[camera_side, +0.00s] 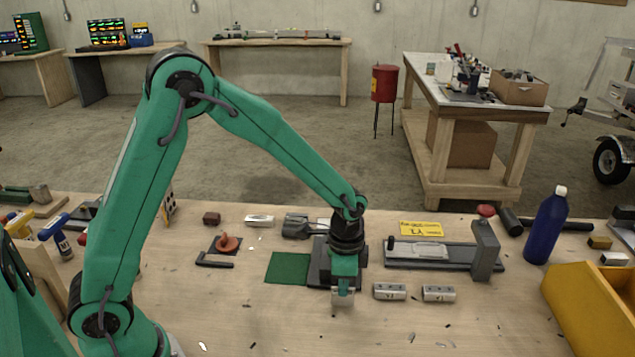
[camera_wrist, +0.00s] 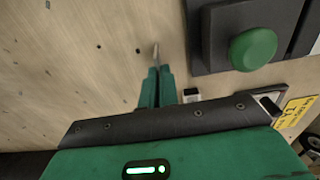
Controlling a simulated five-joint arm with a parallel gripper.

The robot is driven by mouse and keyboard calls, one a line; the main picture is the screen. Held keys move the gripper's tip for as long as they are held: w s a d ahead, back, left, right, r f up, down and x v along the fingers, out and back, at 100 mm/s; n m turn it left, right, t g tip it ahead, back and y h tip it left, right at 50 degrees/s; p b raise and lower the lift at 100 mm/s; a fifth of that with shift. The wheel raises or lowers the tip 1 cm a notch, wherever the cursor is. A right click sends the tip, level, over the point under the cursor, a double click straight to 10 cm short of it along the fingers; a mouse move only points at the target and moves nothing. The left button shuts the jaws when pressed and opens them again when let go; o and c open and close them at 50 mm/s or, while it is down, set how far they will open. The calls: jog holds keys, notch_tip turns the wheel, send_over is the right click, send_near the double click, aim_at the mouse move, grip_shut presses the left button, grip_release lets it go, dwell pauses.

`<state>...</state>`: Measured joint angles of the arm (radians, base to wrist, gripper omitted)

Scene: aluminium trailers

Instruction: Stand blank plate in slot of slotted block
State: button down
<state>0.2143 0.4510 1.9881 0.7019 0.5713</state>
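My gripper (camera_wrist: 157,75) has its two green fingers close together, with a thin, pale plate edge-on between the tips in the wrist view. I take this to be the blank plate (camera_wrist: 155,53). In the side view my gripper (camera_side: 343,280) points down over the bench, and the pale grey blank plate (camera_side: 343,298) shows below it, upright. Two small silver blocks with dark marks, a nearer one (camera_side: 390,292) and another (camera_side: 438,293), stand right of the gripper. No slot is clear on either, so I cannot tell which is the slotted block.
A dark fixture (camera_side: 320,262) stands behind the gripper; a green knob (camera_wrist: 253,48) shows in the wrist view. A green mat (camera_side: 287,268) lies left. A long clamp fixture (camera_side: 430,255), blue bottle (camera_side: 546,225) and yellow bin (camera_side: 590,310) are right. The front bench is mostly clear.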

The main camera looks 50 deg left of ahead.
jog(key=shift+f, duration=0.15)
jog(key=c, duration=1.7)
grip_release()
jog(key=shift+r, duration=6.2)
